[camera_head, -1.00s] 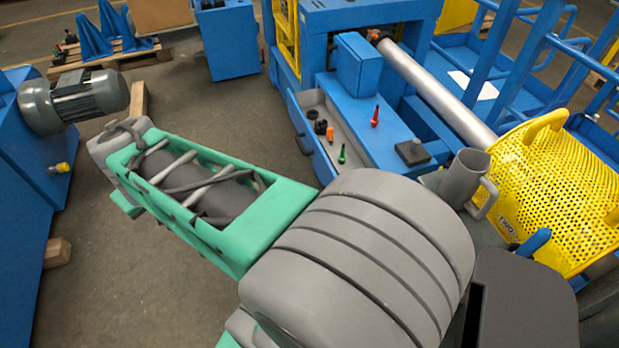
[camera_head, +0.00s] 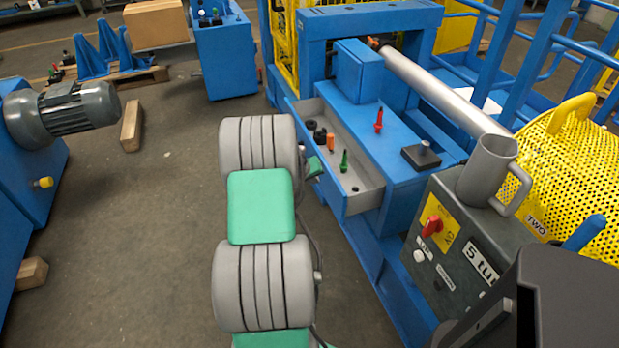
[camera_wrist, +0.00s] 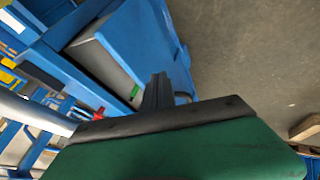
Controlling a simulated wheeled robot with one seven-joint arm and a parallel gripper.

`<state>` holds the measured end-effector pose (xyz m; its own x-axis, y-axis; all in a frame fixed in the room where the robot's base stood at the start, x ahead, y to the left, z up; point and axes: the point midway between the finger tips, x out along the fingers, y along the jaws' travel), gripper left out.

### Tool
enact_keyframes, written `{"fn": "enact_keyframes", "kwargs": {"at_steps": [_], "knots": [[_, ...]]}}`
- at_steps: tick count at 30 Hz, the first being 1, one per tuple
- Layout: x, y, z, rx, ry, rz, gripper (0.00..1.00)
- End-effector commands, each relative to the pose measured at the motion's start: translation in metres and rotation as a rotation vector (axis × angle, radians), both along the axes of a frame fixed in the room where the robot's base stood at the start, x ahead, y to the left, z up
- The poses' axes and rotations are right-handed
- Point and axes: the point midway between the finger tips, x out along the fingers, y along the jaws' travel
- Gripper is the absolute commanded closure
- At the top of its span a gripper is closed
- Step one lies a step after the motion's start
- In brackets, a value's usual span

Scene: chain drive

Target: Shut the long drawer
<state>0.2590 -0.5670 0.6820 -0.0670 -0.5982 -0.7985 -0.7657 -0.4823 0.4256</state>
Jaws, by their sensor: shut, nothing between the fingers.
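The long drawer (camera_head: 367,182) stands open in the head view, pulled out from the blue machine towards the left. It has a grey inside and a blue outer front, and holds a green-topped tool, an orange piece and dark round parts. In the wrist view the drawer (camera_wrist: 98,62) lies at upper left, its blue front (camera_wrist: 150,35) running beside the floor. My gripper (camera_wrist: 158,80) is shut and empty, its dark fingers overlapping the drawer's near end in the picture. I cannot tell whether they touch. In the head view my arm mostly hides the gripper.
A red-topped tool (camera_head: 379,120) and a dark block (camera_head: 421,157) stand on the machine's blue top. A grey mug (camera_head: 487,170) stands on a control box (camera_head: 450,250) at the right. A grey motor (camera_head: 62,112) is at the left. The floor left of the drawer is mostly clear.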

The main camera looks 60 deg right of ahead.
Motion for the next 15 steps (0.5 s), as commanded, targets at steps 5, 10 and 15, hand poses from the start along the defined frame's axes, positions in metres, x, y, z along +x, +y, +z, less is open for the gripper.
{"fn": "enact_keyframes", "kwargs": {"at_steps": [5, 10, 15], "knots": [[-0.015, -0.025, -0.014, -0.001, -0.001, -0.005, 1.0], [-0.028, -0.037, -0.014, 0.0, 0.0, -0.002, 1.0], [-0.029, -0.04, -0.014, 0.001, -0.001, 0.0, 1.0]]}}
